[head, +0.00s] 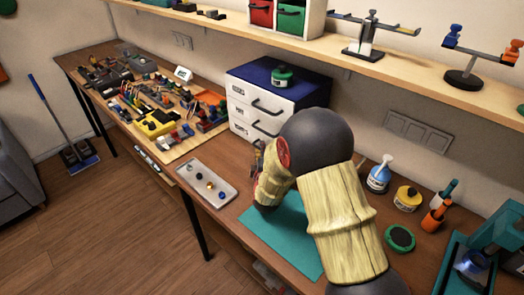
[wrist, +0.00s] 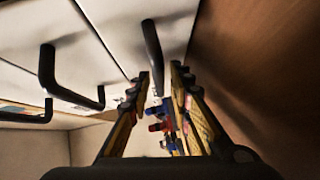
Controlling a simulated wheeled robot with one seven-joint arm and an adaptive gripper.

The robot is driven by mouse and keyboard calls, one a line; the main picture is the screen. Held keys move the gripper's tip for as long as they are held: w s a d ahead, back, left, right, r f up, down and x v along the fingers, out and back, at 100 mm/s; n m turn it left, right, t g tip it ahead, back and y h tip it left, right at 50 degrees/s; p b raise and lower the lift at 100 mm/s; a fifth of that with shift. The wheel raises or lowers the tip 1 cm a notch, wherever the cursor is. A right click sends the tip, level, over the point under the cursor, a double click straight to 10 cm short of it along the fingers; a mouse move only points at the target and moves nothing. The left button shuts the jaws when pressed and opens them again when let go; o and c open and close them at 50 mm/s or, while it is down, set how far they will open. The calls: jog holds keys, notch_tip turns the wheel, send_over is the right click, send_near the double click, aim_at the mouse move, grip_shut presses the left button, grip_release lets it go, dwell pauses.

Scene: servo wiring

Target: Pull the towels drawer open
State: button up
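A white drawer unit with a dark blue top (head: 283,77) stands on the bench against the wall. Its stacked drawers have dark bar handles, and small labels too small to read, so I cannot tell which is the towels drawer. My arm hides part of the lower front. In the wrist view, white drawer fronts (wrist: 105,42) and several handles show at the left. My gripper (wrist: 161,72) is open, its fingers apart. The nearest handle (wrist: 151,42) reaches into the space between the fingertips; I cannot tell whether they touch it.
A green-lidded container (head: 283,77) sits on the unit. Tools and parts crowd the bench at left. A small tray (head: 207,184) and a teal mat (head: 283,235) lie in front. Bottles (head: 378,176) stand at right. A shelf (head: 390,58) runs above.

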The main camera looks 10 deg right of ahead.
grip_shut()
dwell(0.6)
